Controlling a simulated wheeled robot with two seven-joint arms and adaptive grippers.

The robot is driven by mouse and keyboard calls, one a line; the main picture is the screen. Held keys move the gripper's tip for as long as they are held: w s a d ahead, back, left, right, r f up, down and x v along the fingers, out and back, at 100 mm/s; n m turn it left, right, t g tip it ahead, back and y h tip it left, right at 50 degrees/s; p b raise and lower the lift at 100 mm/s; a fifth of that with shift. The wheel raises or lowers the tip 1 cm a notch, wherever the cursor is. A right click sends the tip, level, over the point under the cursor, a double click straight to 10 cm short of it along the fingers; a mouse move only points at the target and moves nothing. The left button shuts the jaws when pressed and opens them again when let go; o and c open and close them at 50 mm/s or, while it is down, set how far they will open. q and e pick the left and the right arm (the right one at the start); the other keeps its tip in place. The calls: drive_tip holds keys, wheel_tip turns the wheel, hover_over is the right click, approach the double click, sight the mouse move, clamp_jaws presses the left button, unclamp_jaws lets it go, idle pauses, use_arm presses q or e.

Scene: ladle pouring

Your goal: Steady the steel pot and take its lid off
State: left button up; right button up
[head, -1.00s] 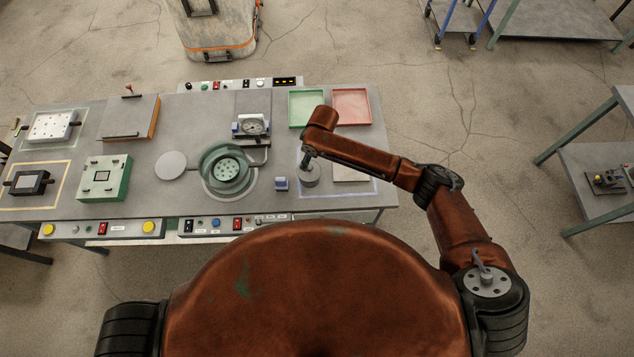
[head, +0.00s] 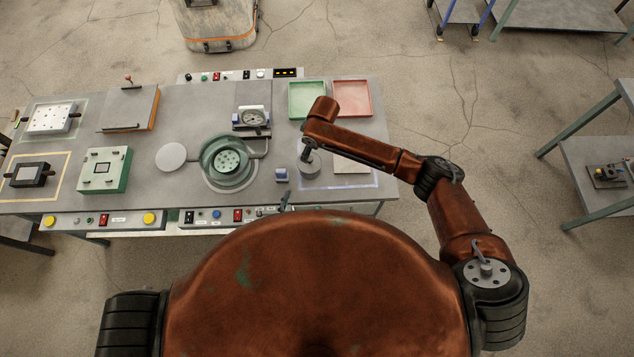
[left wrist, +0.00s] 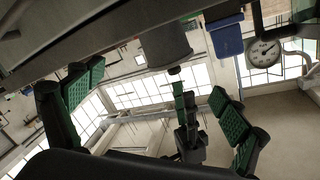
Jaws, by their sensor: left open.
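The steel pot (head: 309,166) is a small grey cylinder standing on the right part of the table. In the left wrist view, which is upside down, a grey cylinder with a small knob, seemingly the lidded pot (left wrist: 165,42), is beyond the fingers. My left gripper (head: 285,201) shows only as a dark tip at the table's front edge; my body hides the rest. In the left wrist view its green-padded fingers (left wrist: 158,108) are spread open with nothing between them. My right arm reaches over the pot from the right. Its dark end overlaps the pot's top; contact is unclear.
A small blue block (head: 282,175) stands left of the pot. Green (head: 307,99) and red (head: 352,97) trays lie at the back right.

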sight(311, 167)
use_arm(q)
drive_tip(key=w+d+r+n+g+y, duration=0.5)
drive_tip(key=n+y, duration=0.3)
drive_tip(key=n, duration=0.5)
drive_tip(key=shift+t, duration=0.6)
drive_tip(key=x, duration=1.1)
drive_tip(key=shift+w+d+r, duration=0.15)
drive_tip(key=shift+w+d, duration=0.05)
drive_tip(key=shift+w, duration=0.2)
drive_tip(key=c, duration=1.6)
drive_tip(key=o, duration=1.6)
drive_tip(key=shift+s, duration=0.15)
drive_tip(key=v, duration=1.2)
